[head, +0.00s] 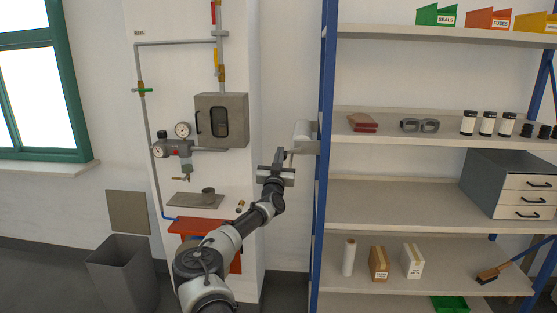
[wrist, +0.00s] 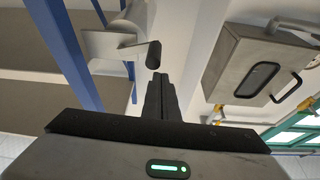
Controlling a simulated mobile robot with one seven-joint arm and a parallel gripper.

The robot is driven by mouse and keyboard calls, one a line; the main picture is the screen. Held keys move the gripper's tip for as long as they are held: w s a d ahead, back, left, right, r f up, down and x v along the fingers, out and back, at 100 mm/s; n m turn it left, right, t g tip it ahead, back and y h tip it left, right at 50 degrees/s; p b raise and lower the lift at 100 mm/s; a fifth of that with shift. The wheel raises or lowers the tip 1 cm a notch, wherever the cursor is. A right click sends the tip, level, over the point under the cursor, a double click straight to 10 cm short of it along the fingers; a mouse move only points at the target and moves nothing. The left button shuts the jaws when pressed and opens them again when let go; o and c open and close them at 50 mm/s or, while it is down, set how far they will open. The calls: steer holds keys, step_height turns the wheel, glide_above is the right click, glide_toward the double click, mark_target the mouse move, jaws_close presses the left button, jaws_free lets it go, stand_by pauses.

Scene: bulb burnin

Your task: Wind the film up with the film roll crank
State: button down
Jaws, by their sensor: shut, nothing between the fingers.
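The white film roll (head: 302,130) sits on a grey bracket (head: 308,147) at the blue shelf post, right of centre in the head view. In the wrist view the film roll (wrist: 137,14) is partly cut off at the top. The crank's black handle (wrist: 154,54) shows there just beyond my fingertips. My gripper (wrist: 158,77) is shut and empty, with its tips close to the handle; whether they touch it I cannot tell. In the head view my gripper (head: 279,155) is just left of the roll and bracket, and the crank is hard to make out.
The blue shelf post (head: 325,120) stands close right of my gripper. A grey wall box (head: 222,120) with pipes and gauges is to the left. An orange-red bench (head: 200,227) is below. Shelves (head: 400,191) at right hold boxes, jars and drawers.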

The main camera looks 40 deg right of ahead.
steer(key=s+a, duration=0.6)
steer(key=a, duration=0.1)
steer(key=shift+s+f+p, duration=0.15)
steer(key=shift+f+p, duration=0.05)
steer(key=shift+p, duration=0.25)
